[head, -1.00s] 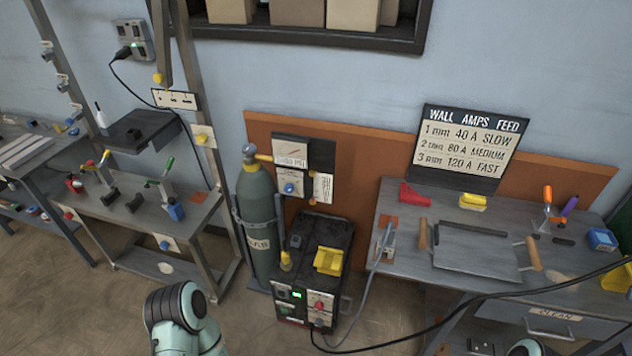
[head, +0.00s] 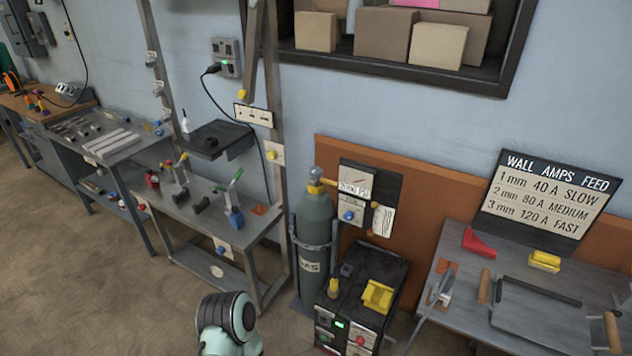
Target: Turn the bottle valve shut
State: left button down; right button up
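The grey-green gas bottle (head: 313,228) stands upright against the wall in a metal holder, with "GAS" lettering low on its side. Its valve (head: 315,182) is at the top, with a yellow fitting that reaches right to a small panel with a label and a blue knob (head: 348,215). I cannot tell the valve's turn position. A rounded pale-green part of my own arm shows at the bottom, below and left of the bottle. Neither gripper is in view.
A black welding machine (head: 362,290) with a green light and yellow parts stands right of the bottle. A steel bench (head: 190,215) with clamps is left, another bench (head: 470,310) right. The floor at lower left (head: 110,300) is clear.

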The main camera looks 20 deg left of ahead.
aim_at(315, 171)
jog(key=u, duration=1.05)
